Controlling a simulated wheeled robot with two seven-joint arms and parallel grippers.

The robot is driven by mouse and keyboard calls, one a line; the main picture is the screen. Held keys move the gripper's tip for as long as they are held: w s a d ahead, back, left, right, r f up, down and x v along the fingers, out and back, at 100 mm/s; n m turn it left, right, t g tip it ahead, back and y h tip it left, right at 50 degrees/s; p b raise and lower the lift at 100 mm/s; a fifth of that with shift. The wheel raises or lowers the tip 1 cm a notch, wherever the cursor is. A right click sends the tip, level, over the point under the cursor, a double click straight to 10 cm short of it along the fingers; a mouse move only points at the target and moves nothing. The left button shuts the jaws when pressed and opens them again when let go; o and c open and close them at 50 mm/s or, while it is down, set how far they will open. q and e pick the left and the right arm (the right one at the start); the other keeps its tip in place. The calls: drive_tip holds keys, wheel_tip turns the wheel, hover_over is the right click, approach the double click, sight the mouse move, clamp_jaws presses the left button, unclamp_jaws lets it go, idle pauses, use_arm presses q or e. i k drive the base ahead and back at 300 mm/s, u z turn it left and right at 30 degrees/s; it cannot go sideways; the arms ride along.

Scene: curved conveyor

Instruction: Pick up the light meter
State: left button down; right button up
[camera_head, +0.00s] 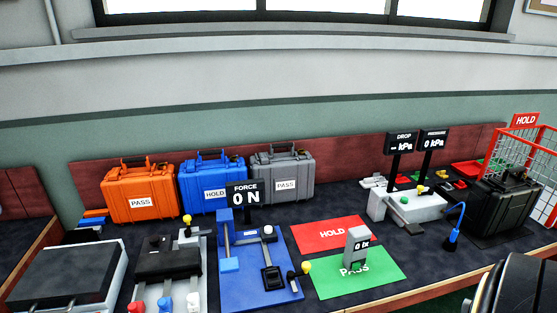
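The light meter (357,243) is a small grey upright block with a dark display reading "0 lx". It stands on the green PASS mat (389,268), near that mat's back edge, and covers part of the lettering. Neither of my grippers shows in the head view. A dark rounded part at the bottom right corner looks like part of my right arm, with no fingers visible.
A red HOLD mat (308,235) lies behind. A blue force rig (283,273) stands left of the mats, with a yellow-knobbed lever close to the green mat. A grey pressure rig (418,207) and black case (497,207) stand right. Orange, blue and grey cases line the back.

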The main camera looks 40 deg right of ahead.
sight(357, 238)
drive_tip(key=z, duration=0.6)
drive_tip(key=k, duration=0.1)
drive_tip(key=z, duration=0.9)
drive_tip(key=i, duration=0.9)
drive_tip(key=z, duration=0.1)
